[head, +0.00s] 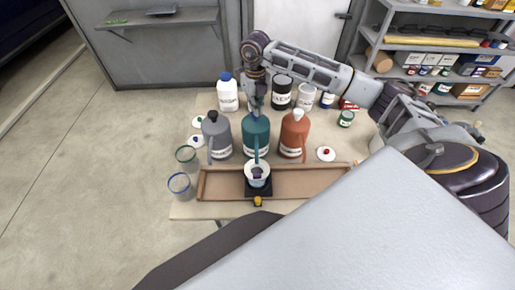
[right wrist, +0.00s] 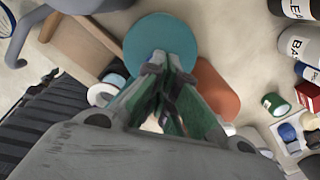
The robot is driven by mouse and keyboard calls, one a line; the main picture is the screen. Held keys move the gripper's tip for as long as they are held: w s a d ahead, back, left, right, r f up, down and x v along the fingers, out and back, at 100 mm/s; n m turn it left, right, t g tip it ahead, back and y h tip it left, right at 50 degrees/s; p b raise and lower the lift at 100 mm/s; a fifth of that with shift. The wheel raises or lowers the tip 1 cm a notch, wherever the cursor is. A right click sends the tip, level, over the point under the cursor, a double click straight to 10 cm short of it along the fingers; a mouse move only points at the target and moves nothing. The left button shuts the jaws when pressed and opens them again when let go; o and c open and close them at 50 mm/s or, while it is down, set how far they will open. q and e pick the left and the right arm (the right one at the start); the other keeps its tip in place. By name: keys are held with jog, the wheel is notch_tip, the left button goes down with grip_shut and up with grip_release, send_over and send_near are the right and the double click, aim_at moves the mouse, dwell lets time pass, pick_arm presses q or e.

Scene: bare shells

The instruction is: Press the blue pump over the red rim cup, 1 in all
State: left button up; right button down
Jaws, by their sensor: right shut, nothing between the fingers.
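The blue pump, a teal bottle (head: 257,131) with a white label, stands upright in the middle of the table between two other pump bottles. Its spout points to the front, above a cup (head: 257,180) on a small black stand (head: 259,192). The cup's rim colour cannot be told. My right gripper (head: 254,106) is shut and empty, pointing down over the top of the teal pump and hiding its head. In the right wrist view the shut fingertips (right wrist: 160,58) lie in front of the round teal bottle (right wrist: 161,35); contact cannot be told. My left gripper is not in view.
A grey pump (head: 217,135) and an orange pump (head: 293,134) flank the teal one. Green-rim (head: 186,155) and blue-rim (head: 179,185) cups stand at the left. A red-knobbed lid (head: 326,154) lies right. A wooden tray (head: 310,183) runs along the front; bottles and cans stand behind.

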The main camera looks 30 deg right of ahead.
jog(key=shift+f+b, duration=0.45)
jog(key=shift+f, duration=0.35)
jog(key=shift+r, duration=0.15)
jog(key=shift+r+p, duration=1)
jog(key=shift+r, duration=0.75)
jog(key=shift+r, duration=0.15)
notch_tip(320, 180, up, 6)
jog(key=p, duration=0.3)
dwell(0.6)
jog(key=shift+f, duration=0.2)
dwell(0.3)
